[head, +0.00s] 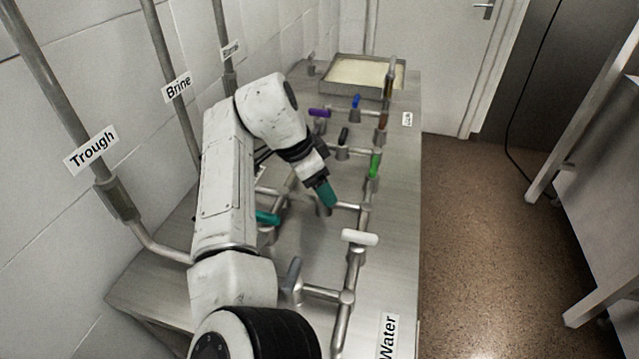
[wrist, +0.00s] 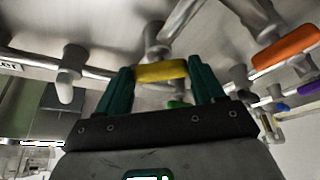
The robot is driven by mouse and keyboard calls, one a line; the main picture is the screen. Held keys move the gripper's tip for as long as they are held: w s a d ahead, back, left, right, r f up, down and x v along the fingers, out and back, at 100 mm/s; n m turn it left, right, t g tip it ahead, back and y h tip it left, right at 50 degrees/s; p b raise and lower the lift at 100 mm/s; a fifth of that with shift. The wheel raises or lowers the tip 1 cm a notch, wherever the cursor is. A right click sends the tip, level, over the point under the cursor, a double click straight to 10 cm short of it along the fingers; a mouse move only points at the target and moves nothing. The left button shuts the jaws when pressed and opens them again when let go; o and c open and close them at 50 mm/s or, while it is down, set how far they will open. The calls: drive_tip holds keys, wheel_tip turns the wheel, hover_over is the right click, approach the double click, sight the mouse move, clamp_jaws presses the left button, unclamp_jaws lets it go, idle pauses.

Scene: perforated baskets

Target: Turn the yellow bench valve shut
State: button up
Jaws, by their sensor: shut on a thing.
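The yellow bench valve's handle (wrist: 160,72) shows in the wrist view, lying crosswise between the two teal fingers of my gripper (wrist: 163,80). The fingers are shut on it, one at each end of the bar. A metal pipe fitting (wrist: 156,40) stands behind the handle. In the head view my gripper (head: 326,194) reaches down to the pipework in the middle of the bench, and the yellow handle is hidden behind it there.
Other valve handles stand close by: white (head: 360,238), green (head: 375,165), teal (head: 267,217), grey (head: 293,275) and black (head: 343,135). An orange handle (wrist: 285,48) is right of my gripper in the wrist view. A shallow tray (head: 362,91) sits at the bench's far end. Floor (head: 475,210) at right is clear.

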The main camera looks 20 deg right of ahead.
drive_tip(key=m, duration=0.1)
drive_tip(key=m+g+b, duration=0.1)
drive_tip(key=m, duration=0.1)
drive_tip(key=shift+w+m, duration=0.2)
drive_tip(key=shift+m, duration=0.1)
drive_tip(key=shift+w+d+m+g+y+b, duration=0.1)
drive_tip(key=shift+m+g+y+b, duration=0.25)
drive_tip(key=shift+m, duration=0.65)
drive_tip(key=shift+w+m+g+y+b, duration=0.15)
drive_tip(key=shift+m+g, duration=0.4)
drive_tip(key=shift+m, duration=0.45)
drive_tip(key=o, duration=1)
drive_tip(key=shift+o, duration=0.2)
drive_tip(key=p+v, duration=0.2)
drive_tip(key=v, duration=0.8)
drive_tip(key=shift+r, duration=0.35)
drive_tip(key=shift+w, duration=0.1)
